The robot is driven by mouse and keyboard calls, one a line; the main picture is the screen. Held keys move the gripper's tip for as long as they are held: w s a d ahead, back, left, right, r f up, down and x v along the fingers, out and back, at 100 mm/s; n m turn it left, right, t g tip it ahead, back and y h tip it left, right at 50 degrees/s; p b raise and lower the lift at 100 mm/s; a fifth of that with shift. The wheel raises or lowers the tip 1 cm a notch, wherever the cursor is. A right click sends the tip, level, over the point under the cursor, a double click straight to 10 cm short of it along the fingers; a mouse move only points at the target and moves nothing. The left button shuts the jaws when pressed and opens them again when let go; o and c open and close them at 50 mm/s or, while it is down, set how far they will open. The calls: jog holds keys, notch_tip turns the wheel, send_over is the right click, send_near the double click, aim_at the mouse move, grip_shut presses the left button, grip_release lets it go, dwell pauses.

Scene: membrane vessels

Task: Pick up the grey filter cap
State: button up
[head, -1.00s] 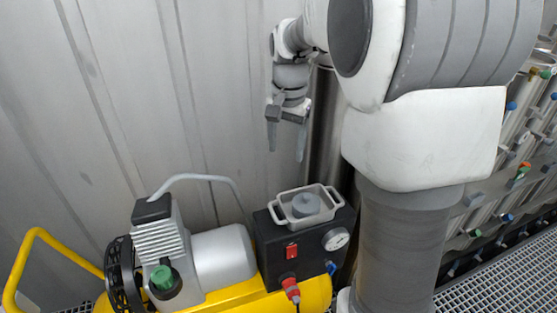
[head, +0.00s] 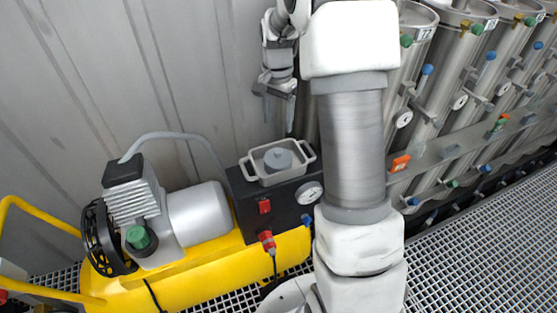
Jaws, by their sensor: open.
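The grey filter cap (head: 278,158) sits inside a small light-grey tray (head: 262,179) with two handles. The tray stands on top of the black control box (head: 232,186) of the yellow compressor. My gripper (head: 278,115) hangs above and slightly behind the tray, fingers pointing down, apart from the cap. It is open, with nothing seen between its fingers.
The yellow compressor (head: 200,262) with its silver motor (head: 198,212) fills the lower left. A grey hose (head: 180,135) arches to the box. A ribbed metal wall (head: 130,70) stands behind. Steel vessels (head: 450,75) with valves line the right, above grating (head: 480,240).

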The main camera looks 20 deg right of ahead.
aim_at(278, 151)
notch_tip(278, 151, down, 10)
jog(key=shift+f+p, duration=0.25)
jog(key=shift+p, duration=0.1)
grip_shut()
dwell(0.4)
